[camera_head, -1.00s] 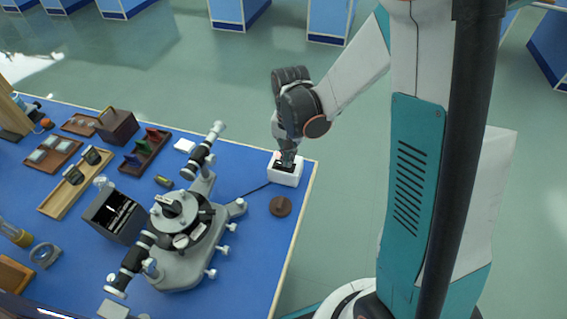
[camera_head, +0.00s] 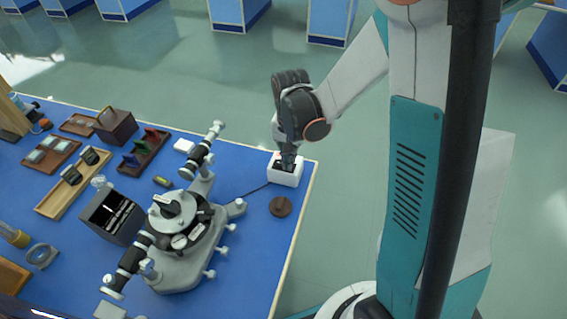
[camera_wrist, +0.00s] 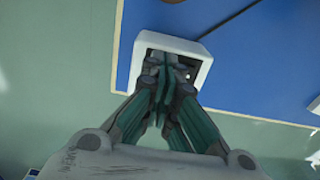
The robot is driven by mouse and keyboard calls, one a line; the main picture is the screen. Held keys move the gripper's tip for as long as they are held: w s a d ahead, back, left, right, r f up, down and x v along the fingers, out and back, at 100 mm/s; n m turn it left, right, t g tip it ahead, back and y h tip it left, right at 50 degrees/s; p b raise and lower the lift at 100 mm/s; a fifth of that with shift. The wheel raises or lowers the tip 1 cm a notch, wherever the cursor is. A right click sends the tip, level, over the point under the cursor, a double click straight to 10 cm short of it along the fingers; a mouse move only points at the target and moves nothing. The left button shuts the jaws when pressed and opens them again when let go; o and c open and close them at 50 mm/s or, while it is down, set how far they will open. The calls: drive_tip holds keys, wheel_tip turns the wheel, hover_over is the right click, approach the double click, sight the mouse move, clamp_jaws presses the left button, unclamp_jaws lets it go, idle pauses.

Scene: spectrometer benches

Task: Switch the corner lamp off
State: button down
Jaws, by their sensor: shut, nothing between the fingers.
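A white box (camera_head: 285,176) with a dark recessed top sits at the table's far right corner, with a thin dark cable running left from it. I take it to be the corner lamp's switch or housing; I cannot tell whether it is lit. My gripper (camera_head: 287,163) points down onto its top, fingers shut and empty. In the wrist view, the shut fingertips (camera_wrist: 165,75) lie over the dark recess of the white box (camera_wrist: 203,47), at or very near its surface. The fingers hide much of the recess, so any switch position is hidden.
A grey spectrometer (camera_head: 182,245) stands left of the box on the blue table (camera_head: 250,240). A brown round disc (camera_head: 281,206) lies just in front of the box. A dark box (camera_head: 112,215) and several wooden trays fill the left. The table edge is close on the right.

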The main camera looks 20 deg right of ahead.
drive_tip(key=shift+r+p, duration=2.35)
drive_tip(key=shift+r, duration=1.1)
drive_tip(key=shift+r, duration=0.2)
drive_tip(key=s+r+n+t+b, duration=0.2)
drive_tip(key=s+r+n+t, duration=0.5)
drive_tip(key=s+r, duration=0.8)
drive_tip(key=shift+r, duration=0.1)
